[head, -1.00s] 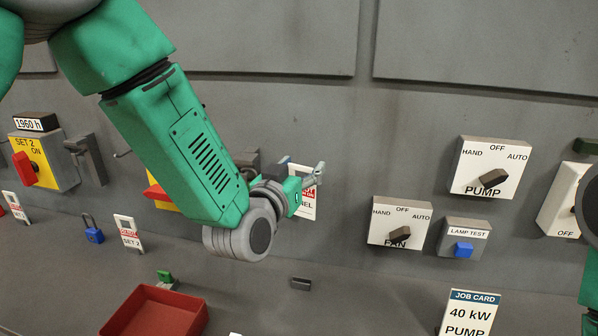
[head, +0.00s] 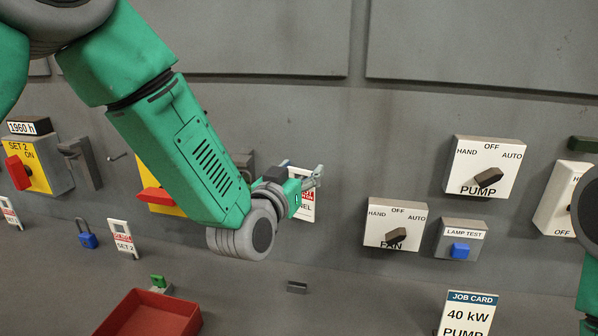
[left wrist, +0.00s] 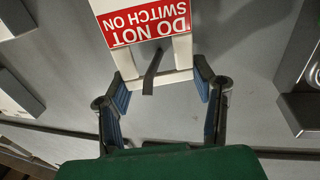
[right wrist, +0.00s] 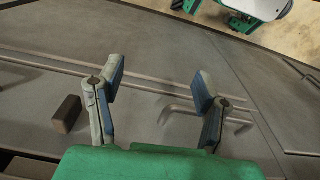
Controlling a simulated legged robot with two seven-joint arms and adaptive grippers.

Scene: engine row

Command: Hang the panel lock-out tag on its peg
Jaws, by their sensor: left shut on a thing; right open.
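The panel lock-out tag (head: 302,208) is white with a red DO NOT SWITCH ON band, and hangs upright close to the grey panel. My left gripper (head: 316,176) is shut on the open frame at its top end. In the left wrist view the tag (left wrist: 146,22) appears upside down, with its frame bar between the fingers (left wrist: 161,78). A dark peg (left wrist: 151,70) shows in the frame's opening, its tip overlapping the bar; it seems to pass through. Whether the bar rests on it I cannot tell. My right gripper (right wrist: 158,78) is open and empty.
A job card (head: 468,312) and a red tray (head: 150,315) stand on the lower ledge. The FAN switch (head: 396,224) is right of the tag. A SET 2 tag (head: 122,240) and a blue padlock (head: 87,238) are at left. A yellow switch box (head: 160,200) is partly behind my left arm.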

